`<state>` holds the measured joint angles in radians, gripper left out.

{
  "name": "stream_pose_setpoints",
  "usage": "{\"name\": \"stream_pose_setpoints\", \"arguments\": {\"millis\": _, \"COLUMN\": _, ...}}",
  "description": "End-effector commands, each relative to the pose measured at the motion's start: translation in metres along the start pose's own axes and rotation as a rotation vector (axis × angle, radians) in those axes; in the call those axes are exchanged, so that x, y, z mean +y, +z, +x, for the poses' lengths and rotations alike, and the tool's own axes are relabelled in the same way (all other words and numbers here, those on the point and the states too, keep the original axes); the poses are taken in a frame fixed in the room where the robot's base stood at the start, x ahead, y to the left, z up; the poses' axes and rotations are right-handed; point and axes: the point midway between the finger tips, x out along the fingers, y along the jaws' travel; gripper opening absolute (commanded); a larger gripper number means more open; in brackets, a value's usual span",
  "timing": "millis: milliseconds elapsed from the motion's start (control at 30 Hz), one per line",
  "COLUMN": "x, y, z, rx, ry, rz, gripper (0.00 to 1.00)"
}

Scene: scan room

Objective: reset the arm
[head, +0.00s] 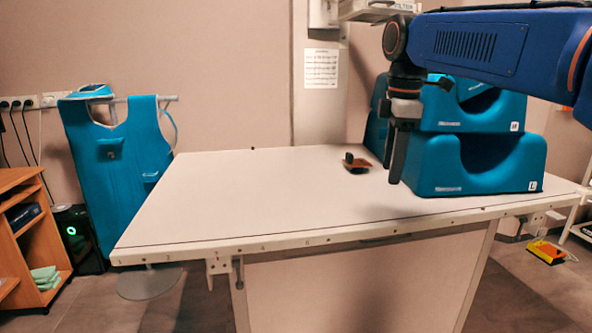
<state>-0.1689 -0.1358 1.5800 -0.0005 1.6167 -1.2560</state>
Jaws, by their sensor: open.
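My gripper (394,160) points down from my blue arm, which reaches in from the upper right. It is over the right part of the white scan table (225,205), in front of the teal foam supports. Its two dark fingers hang at different depths in this view, with nothing seen between them. A small brown and black object (357,165) lies on the table just left of the fingers, apart from them.
Teal foam supports (470,165) are stacked at the table's right. A teal apron (118,170) hangs at the left near a wooden shelf (25,235). A yellow and red item (547,252) lies on the floor at right. The table's left half is clear.

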Motion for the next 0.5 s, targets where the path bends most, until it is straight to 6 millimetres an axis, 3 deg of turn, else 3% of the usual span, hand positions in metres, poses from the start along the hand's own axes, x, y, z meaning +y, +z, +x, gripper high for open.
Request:
{"name": "stream_pose_setpoints", "arguments": {"millis": 267, "x": -0.063, "y": 0.039, "z": 0.044, "rx": 0.033, "ry": 0.078, "rz": 0.358, "gripper": 0.5}}
{"name": "stream_pose_setpoints", "arguments": {"millis": 500, "x": -0.122, "y": 0.07, "z": 0.098, "rx": 0.085, "ry": 0.144, "rz": 0.695, "gripper": 0.5}}
